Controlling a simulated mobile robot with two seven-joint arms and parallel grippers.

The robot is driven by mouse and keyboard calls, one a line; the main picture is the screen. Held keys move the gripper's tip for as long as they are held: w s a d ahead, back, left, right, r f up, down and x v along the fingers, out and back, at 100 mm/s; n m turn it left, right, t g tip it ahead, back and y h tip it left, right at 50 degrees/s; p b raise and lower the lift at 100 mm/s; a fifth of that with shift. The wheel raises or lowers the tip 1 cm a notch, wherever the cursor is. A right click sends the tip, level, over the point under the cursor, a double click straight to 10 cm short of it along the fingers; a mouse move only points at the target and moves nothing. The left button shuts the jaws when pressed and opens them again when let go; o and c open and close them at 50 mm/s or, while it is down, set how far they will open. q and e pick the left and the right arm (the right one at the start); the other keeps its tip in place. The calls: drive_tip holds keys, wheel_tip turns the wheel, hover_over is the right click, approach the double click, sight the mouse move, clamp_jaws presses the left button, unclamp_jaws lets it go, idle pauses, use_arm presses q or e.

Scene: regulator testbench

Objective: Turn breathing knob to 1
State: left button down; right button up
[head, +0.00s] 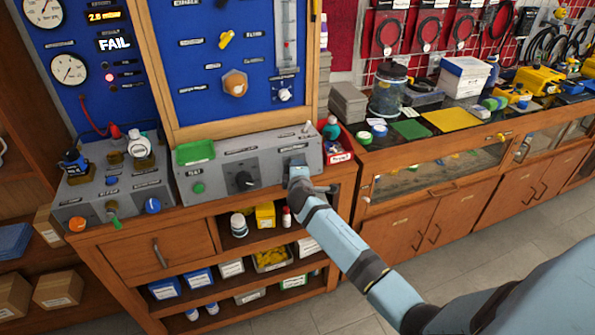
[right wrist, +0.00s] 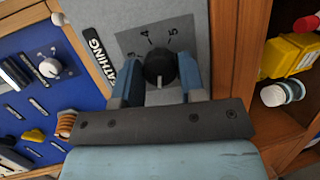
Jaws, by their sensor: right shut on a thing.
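The breathing knob (right wrist: 158,62) is a black round knob on the grey panel, with a label partly reading "ATHING" beside it. Digits 3, 4 and 5 show around its far side. Its white mark points toward the bottom of the right wrist view, away from these digits. The digits 1 and 2 are not visible. My right gripper (right wrist: 160,80) has a blue finger on each side of the knob and is shut on it. In the head view my right gripper (head: 297,174) is at the right end of the grey console (head: 218,180) and hides the knob. My left gripper is not in view.
The console also has a black knob (head: 244,180), a green button (head: 198,187) and a green tray (head: 195,152). A red bin (head: 340,157) stands close to its right end. A display (head: 115,43) reads FAIL. Open shelves with small containers lie below the console.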

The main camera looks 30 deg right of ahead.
idle(0.3)
drive_tip(key=o, duration=0.9)
drive_tip(key=v, duration=1.4)
